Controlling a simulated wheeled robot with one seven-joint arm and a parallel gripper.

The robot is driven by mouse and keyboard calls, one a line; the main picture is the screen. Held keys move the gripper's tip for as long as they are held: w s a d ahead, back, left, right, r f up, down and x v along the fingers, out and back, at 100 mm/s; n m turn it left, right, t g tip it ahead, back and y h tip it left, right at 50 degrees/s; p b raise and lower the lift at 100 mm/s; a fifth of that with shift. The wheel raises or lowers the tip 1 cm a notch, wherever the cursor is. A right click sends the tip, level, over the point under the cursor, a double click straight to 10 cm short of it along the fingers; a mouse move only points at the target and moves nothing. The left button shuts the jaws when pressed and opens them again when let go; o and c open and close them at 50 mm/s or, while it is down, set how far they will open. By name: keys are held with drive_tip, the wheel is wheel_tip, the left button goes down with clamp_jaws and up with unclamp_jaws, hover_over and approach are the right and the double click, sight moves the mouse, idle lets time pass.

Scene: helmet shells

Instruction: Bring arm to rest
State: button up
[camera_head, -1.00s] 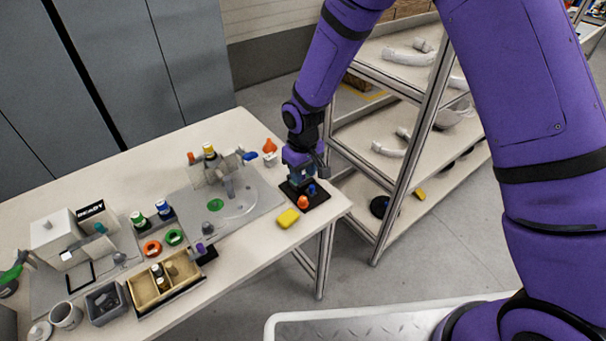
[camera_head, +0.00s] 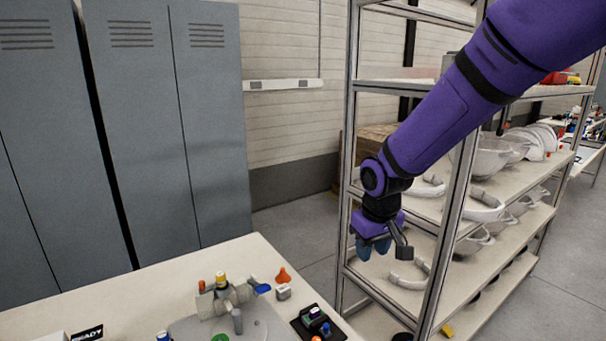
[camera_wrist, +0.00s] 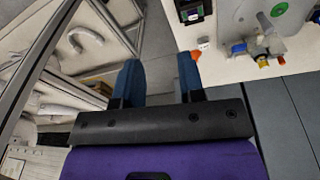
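My gripper (camera_head: 372,246) hangs from my purple arm in the head view, above and beyond the right end of the white table (camera_head: 243,262). In the wrist view its two blue fingers (camera_wrist: 160,78) stand apart, with nothing between them but the floor and table edge behind. It touches nothing that I can see.
A metal shelf rack (camera_head: 352,150) with white helmet shells (camera_head: 490,158) stands close to the right of my gripper. On the table are a grey fixture (camera_head: 226,298), a black tray (camera_head: 300,328) and an orange cone (camera_head: 283,274). Grey lockers (camera_head: 120,140) stand behind.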

drive_tip(key=s+d+r+m+t, duration=0.2)
drive_tip(key=s+d+r+m, duration=0.1)
drive_tip(key=s+d+r, duration=1.15)
drive_tip(key=s+d+r+m+t, duration=0.1)
drive_tip(key=s+r, duration=0.1)
drive_tip(key=s, duration=0.8)
drive_tip(key=shift+d+r+m, duration=0.15)
drive_tip(key=shift+r+m, duration=0.15)
drive_tip(key=shift+r, duration=0.1)
